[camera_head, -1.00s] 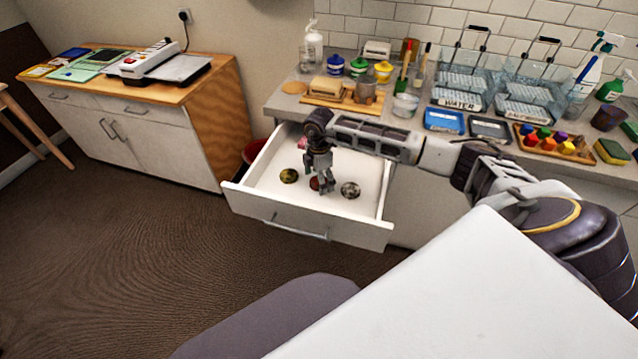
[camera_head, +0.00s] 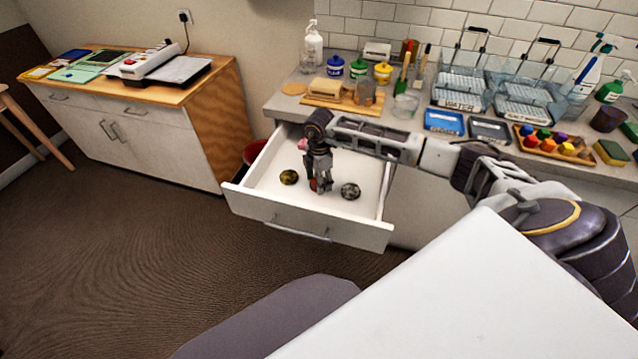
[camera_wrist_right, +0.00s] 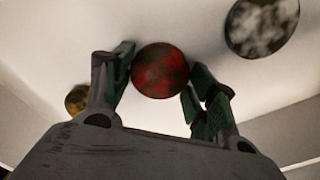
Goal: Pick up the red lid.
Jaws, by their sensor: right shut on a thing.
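The red lid (camera_wrist_right: 160,70) is round, mottled red and dark, and sits between the two fingers of my right gripper (camera_wrist_right: 158,88) in the right wrist view. In the head view the right gripper (camera_head: 320,187) is down inside the open white drawer (camera_head: 262,205), and only a sliver of the red lid (camera_head: 313,184) shows beside its fingers. The gripper is shut on the lid, at or near the drawer floor; I cannot tell whether the lid touches it. My left gripper is not in view.
A yellow mottled lid (camera_head: 289,177) lies left of the gripper and a grey-white mottled lid (camera_head: 350,191) lies right, both in the drawer. A pink thing (camera_head: 303,144) is at the drawer's back. The counter (camera_head: 285,104) above holds jars, trays and tanks.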

